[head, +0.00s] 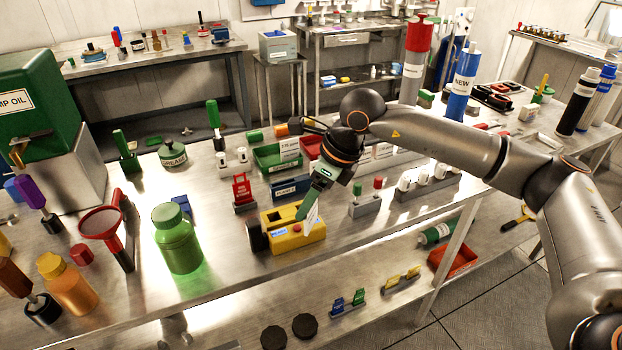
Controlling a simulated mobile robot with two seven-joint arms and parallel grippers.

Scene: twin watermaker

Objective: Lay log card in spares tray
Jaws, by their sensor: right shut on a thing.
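My right gripper (304,212) reaches down from the right, its green fingers shut on a small white card (313,220), which looks like the log card. The card hangs tilted just over or in front of a yellow box-shaped device (284,238); I cannot tell if they touch. Behind it on the bench are a green tray (266,163), a red tray (305,152) partly hidden by my arm, and a low blue bin (290,187) with a label. I cannot read which one is the spares tray. My left gripper is out of view.
Another red tray (453,260) is on the lower shelf.

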